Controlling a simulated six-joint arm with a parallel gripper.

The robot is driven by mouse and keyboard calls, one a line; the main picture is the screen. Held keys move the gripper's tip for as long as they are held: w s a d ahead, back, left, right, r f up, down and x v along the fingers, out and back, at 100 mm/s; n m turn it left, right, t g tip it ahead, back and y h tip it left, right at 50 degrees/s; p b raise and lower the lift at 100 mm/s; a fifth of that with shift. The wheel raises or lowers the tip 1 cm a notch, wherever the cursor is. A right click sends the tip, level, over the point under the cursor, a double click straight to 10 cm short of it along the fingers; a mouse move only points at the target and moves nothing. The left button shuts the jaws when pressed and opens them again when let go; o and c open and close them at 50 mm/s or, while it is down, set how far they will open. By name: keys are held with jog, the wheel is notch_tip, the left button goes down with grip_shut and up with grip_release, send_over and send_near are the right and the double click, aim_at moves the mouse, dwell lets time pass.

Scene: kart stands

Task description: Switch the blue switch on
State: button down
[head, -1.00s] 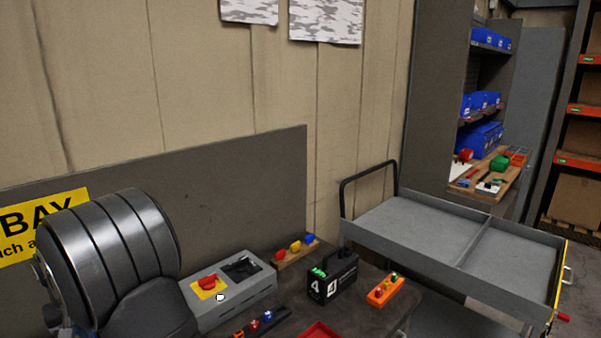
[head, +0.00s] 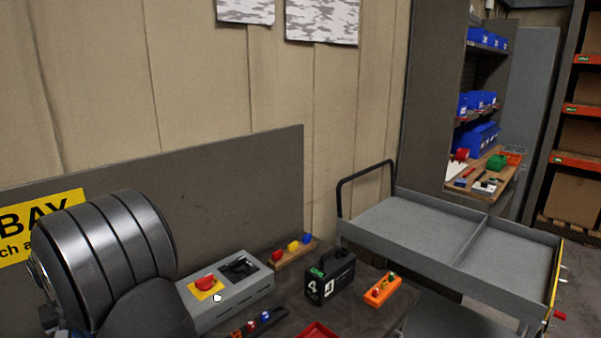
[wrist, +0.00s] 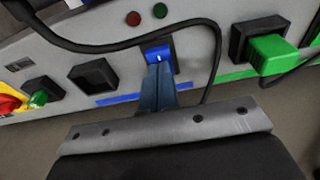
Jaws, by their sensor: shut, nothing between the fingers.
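The blue switch (wrist: 158,54) shows in the wrist view, a small blue rocker with a white mark, set in a grey panel (wrist: 190,15). My gripper (wrist: 158,72) is shut and empty. Its narrow fingertips are right at the lower edge of the switch and hide part of it. I cannot tell whether they touch it, or which way the rocker is tipped. A red lamp (wrist: 133,18) and a green lamp (wrist: 160,11) sit above the switch. The head view does not show the gripper or the blue switch.
A black cable (wrist: 110,47) loops around the switch. A green plug (wrist: 270,54) sits in a socket to the right; an empty black socket (wrist: 93,76) is to the left. In the head view, a grey box (head: 235,302) with a red knob (head: 205,282) stands on the bench.

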jog(key=shift+f, duration=0.9)
dwell(0.7)
jog(key=shift+r, duration=3.55)
jog(key=shift+f, duration=3.55)
jog(key=shift+r, duration=0.1)
